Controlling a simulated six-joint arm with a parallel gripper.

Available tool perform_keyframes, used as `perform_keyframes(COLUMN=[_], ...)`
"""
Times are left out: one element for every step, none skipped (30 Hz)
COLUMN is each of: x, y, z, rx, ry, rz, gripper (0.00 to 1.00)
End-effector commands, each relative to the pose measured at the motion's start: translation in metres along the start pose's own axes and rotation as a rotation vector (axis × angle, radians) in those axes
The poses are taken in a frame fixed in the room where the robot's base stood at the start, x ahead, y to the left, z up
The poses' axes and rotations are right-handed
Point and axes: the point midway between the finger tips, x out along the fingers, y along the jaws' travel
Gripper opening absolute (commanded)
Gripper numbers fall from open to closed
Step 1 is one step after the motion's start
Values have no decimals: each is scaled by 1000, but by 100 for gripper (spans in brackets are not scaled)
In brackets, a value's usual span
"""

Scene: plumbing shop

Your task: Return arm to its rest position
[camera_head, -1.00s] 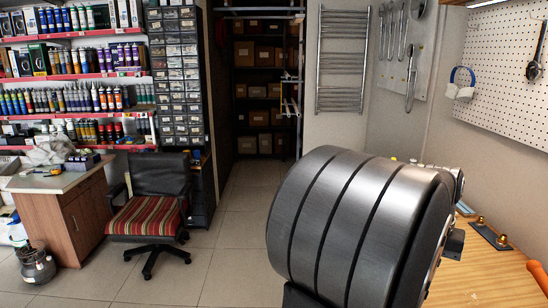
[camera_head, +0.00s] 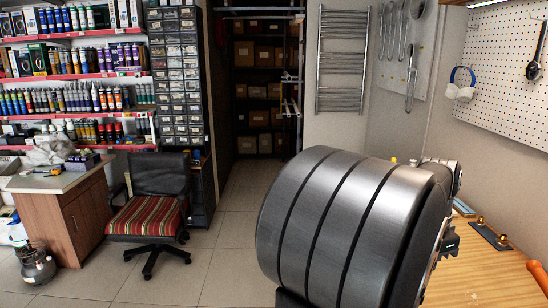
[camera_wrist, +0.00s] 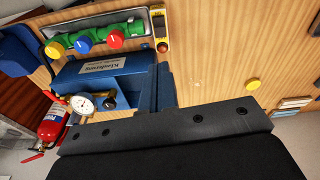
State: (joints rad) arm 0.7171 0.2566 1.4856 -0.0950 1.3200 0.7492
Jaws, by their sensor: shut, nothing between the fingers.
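My arm fills the lower right of the head view, over the wooden workbench (camera_head: 470,285). Its large grey link hides most of my gripper there. In the wrist view my gripper (camera_wrist: 165,68) shows as two dark fingers close together above a black bolted plate, shut and empty. The fingers overlap the blue vise-like block (camera_wrist: 95,75) in that picture. I cannot tell whether they touch it.
The wrist view shows a pressure gauge (camera_wrist: 82,105), a manifold with coloured knobs (camera_wrist: 85,40), a yellow disc (camera_wrist: 253,84) and a fire extinguisher (camera_wrist: 52,122). In the head view, a dark plate with brass fittings (camera_head: 490,235) and an orange handle (camera_head: 537,270) lie on the bench.

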Motion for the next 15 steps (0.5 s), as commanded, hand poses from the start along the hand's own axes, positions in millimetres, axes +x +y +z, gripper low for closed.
perform_keyframes(x=[-1,-1,-2,-2,-2,9,14,18,24,28,32,35,38,40,42], y=[0,0,0,0,0,0,0,0,0,0,0,0,0,0,0], z=[0,1,1,1,1,2,2,1,1,2,1,1,1,1,1], rx=[36,60,91,114,134,130,129,129,128,128,127,127,127,127,126], ry=[0,0,0,0,0,-3,-3,-2,-3,-3,-2,-2,-2,-1,0], rz=[0,0,0,0,0,3,4,2,3,3,2,2,2,1,1], gripper=[0,0,0,0,0,0,0,0,0,0,0,0,0,0,0])
